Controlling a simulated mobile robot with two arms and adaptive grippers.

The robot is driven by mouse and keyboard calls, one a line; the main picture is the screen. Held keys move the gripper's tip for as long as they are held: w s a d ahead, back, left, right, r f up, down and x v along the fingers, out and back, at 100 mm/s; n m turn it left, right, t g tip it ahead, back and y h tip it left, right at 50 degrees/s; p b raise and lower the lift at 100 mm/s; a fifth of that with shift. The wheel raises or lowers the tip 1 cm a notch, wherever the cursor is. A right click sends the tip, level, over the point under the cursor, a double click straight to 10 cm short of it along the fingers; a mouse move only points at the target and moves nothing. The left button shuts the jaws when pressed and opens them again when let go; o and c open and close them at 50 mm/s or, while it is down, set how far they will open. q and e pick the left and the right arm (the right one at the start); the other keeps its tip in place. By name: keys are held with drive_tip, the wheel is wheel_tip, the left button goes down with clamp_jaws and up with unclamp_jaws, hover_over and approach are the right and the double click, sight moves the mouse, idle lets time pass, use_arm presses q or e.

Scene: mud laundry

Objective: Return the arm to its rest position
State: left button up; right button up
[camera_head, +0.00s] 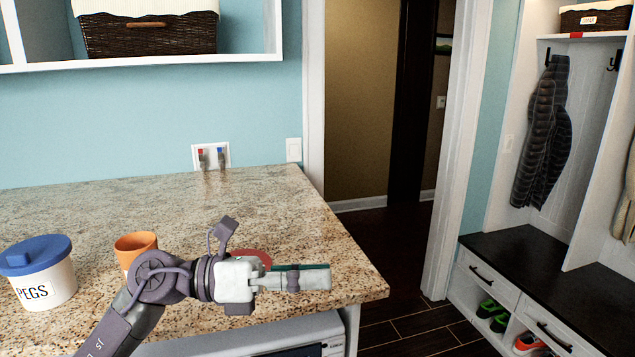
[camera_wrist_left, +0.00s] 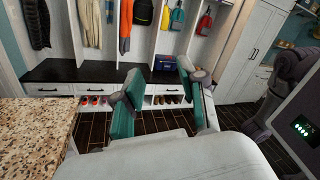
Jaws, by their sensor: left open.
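My left arm comes in from the lower left in the head view, and its gripper (camera_head: 312,278) points right over the front right part of the granite counter. In the left wrist view the two teal-padded fingers of this gripper (camera_wrist_left: 155,105) stand apart with nothing between them. Beyond them are the floor and the mudroom bench. A reddish curved thing (camera_head: 256,257) shows partly behind the gripper; I cannot tell what it is. My right gripper does not show in either view.
The granite counter (camera_head: 230,200) holds a PEGS jar with a blue lid (camera_head: 45,280) and an orange cup (camera_head: 133,245) beside my arm. A shelf with a wicker basket (camera_head: 150,35) hangs above. The dark bench (camera_head: 530,265) stands at right, past open floor.

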use_arm(q)
drive_tip(key=w+a+n+t+y, duration=0.15)
drive_tip(key=a+n+t, duration=0.25)
drive_tip(key=n+t, duration=0.7)
drive_tip(key=w+a+n+t+y, duration=0.1)
drive_tip(key=w+a+n+t, duration=0.25)
drive_tip(key=n+t, duration=0.7)
drive_tip(key=s+a+f+n+g+y, duration=0.1)
drive_tip(key=a+f+n+g+y, duration=0.1)
drive_tip(key=a+f+n+y, duration=0.4)
drive_tip(key=s+a+f+n+g+y, duration=0.1)
drive_tip(key=a+f+n+g+y, duration=0.1)
drive_tip(key=f+n+y, duration=0.4)
drive_tip(key=s+a+f+n+g+y, duration=0.15)
drive_tip(key=a+f+n+y, duration=0.25)
drive_tip(key=f+n, duration=0.45)
drive_tip(key=s+f+n+g, duration=0.2)
drive_tip(key=s+f+g, duration=0.6)
drive_tip(key=s, duration=0.4)
drive_tip(key=s+f+n+g, duration=0.2)
drive_tip(key=s+f+g, duration=0.3)
drive_tip(key=s+f, duration=0.7)
wheel_tip(320, 180, down, 24)
drive_tip(key=s+g, duration=0.1)
drive_tip(key=s+a+f+g, duration=0.1)
drive_tip(key=s+a+f, duration=0.2)
drive_tip(key=s+f, duration=1.3)
drive_tip(key=shift+s+a+f, duration=0.15)
drive_tip(key=shift+s+f, duration=0.25)
drive_tip(key=shift+s, duration=0.15)
